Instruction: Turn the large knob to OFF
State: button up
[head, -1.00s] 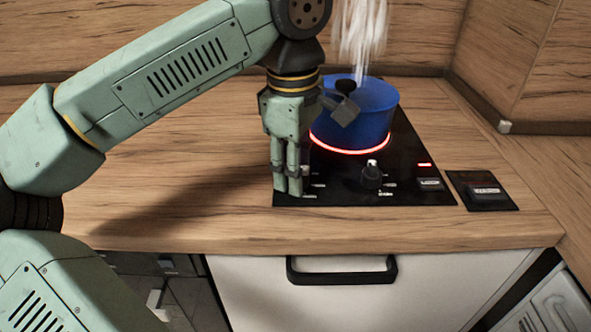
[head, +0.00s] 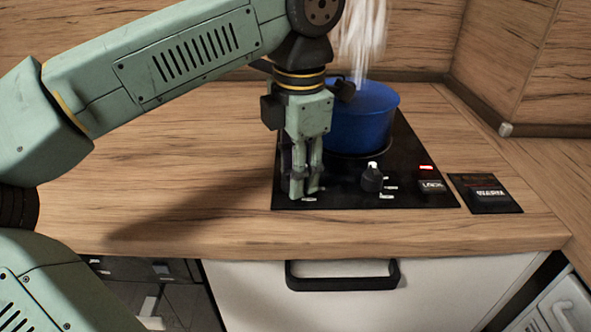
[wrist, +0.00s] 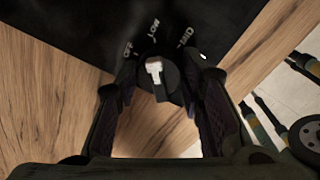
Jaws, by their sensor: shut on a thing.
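My gripper (head: 305,190) points down at the left front of the black cooktop (head: 345,197). It is shut on a dark round knob with a white-tipped pointer (wrist: 155,70), seen between the fingers in the wrist view. OFF, LOW and MID are printed around that knob. Its pointer tip faces the label side, around OFF and LOW; I cannot tell exactly which mark it meets. In the head view the fingers hide this knob. A second dark knob with a white top (head: 372,178) stands to the right, apart from my gripper.
A blue pot (head: 365,120) stands on the cooktop behind my gripper, with steam (head: 362,35) above it. A small red light (head: 426,168) is lit above a LOCK label (head: 431,186). A black labelled plate (head: 487,193) lies to the right. The wooden counter (head: 190,150) at left is clear.

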jog(key=n, duration=0.5)
jog(key=shift+n, duration=0.3)
jog(key=shift+w+n, duration=0.1)
jog(key=shift+n, duration=2.1)
jog(key=o, duration=1.2)
jog(key=shift+c, duration=0.2)
jog(key=shift+r, duration=0.1)
jog(key=r, duration=0.7)
jog(key=shift+d+r, duration=0.2)
